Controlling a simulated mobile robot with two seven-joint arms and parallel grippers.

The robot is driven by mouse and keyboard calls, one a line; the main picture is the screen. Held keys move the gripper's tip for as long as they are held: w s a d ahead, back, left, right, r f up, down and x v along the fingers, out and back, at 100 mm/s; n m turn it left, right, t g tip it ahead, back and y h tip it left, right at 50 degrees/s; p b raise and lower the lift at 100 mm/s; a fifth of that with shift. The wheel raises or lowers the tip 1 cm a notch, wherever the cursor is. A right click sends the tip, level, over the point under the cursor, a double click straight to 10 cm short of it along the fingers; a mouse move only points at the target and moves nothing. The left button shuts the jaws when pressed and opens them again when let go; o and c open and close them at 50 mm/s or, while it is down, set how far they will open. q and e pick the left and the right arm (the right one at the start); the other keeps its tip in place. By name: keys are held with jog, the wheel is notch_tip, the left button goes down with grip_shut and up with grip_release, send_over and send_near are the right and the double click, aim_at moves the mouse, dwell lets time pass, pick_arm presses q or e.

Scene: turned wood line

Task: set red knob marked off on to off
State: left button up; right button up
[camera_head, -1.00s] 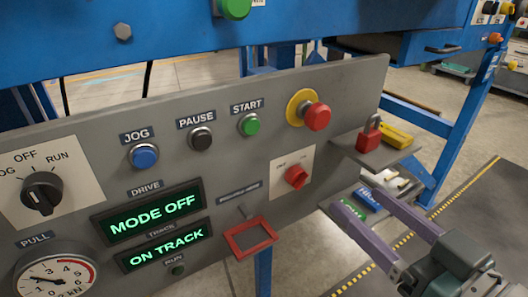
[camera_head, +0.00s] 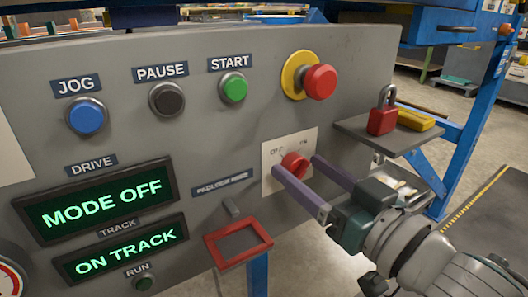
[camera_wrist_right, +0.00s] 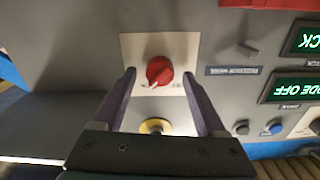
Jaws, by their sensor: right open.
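The red knob (camera_head: 294,163) sits on a pale square plate (camera_head: 270,186) with "OFF" at the upper left and "ON" at the upper right. In the right wrist view, which is upside down, the knob (camera_wrist_right: 159,70) has a white mark at its lower left, the ON side. My right gripper (camera_head: 297,167) is open at the plate, one finger on each side of the knob. In the wrist view the gripper (camera_wrist_right: 159,74) shows gaps between both fingers and the knob. My left gripper is not in view.
A red emergency button (camera_head: 320,82) on a yellow collar is above the knob. A red padlock (camera_head: 383,115) and yellow object (camera_head: 412,120) lie on a shelf (camera_head: 362,135) at right. A red frame (camera_head: 238,262) is at lower left. Displays (camera_head: 98,203) read MODE OFF and ON TRACK.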

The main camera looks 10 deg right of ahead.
jog(key=shift+w, duration=0.15)
jog(key=shift+c, duration=0.4)
grip_shut()
